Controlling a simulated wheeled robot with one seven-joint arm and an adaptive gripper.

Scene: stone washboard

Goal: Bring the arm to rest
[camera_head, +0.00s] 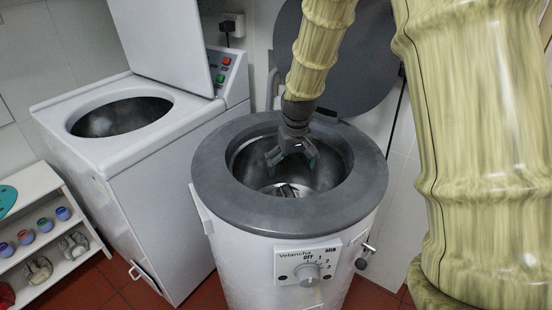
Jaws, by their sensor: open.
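My gripper (291,155) is open and points down into the mouth of the round spin dryer. Its fingers are spread and below or level with the rim, apart from the drum wall as far as I can tell. Nothing shows between the fingers. My arm comes down from the top of the view, with a large bamboo-like part of it at the right. At the bottom of the steel drum (253,165), under my gripper, lies something small and dark that I cannot make out.
The dryer's grey rim (222,190) surrounds my gripper. Its dark round lid (352,75) stands open behind my arm. A white top-loading washer (150,150) with a raised lid (165,40) stands left. A white shelf (45,235) with several small items is at far left.

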